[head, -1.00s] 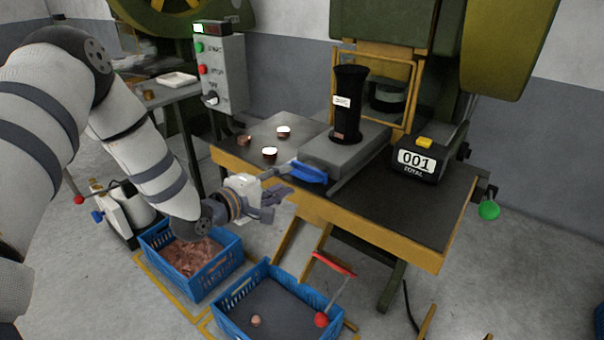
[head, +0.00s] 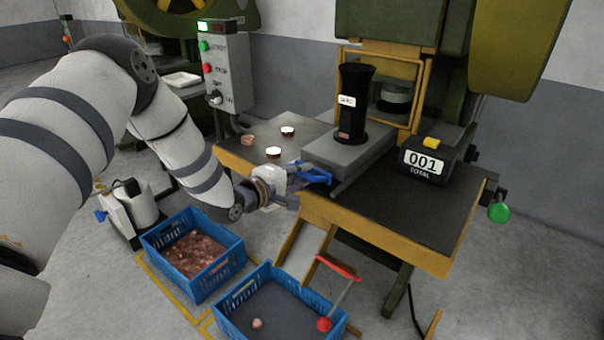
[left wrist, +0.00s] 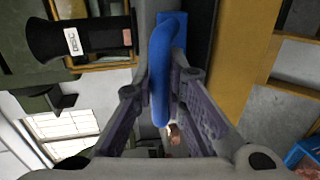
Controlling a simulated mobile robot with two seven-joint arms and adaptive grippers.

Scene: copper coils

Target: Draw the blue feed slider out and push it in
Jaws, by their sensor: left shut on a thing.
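The blue feed slider (head: 318,174) shows its handle at the left front end of the grey feed block (head: 347,152) on the press table. In the left wrist view the blue handle (left wrist: 161,75) runs up and down between my finger pads. My left gripper (head: 303,178) is at the handle and shut on it; it also shows in the left wrist view (left wrist: 164,88). Part of the handle is hidden by the fingers in the head view. A black feed tube (head: 353,103) stands upright on the block. My right gripper is not in view.
Several copper coils, one here (head: 274,153), lie on the table left of the block. A counter (head: 426,163) reading 001 stands at right.

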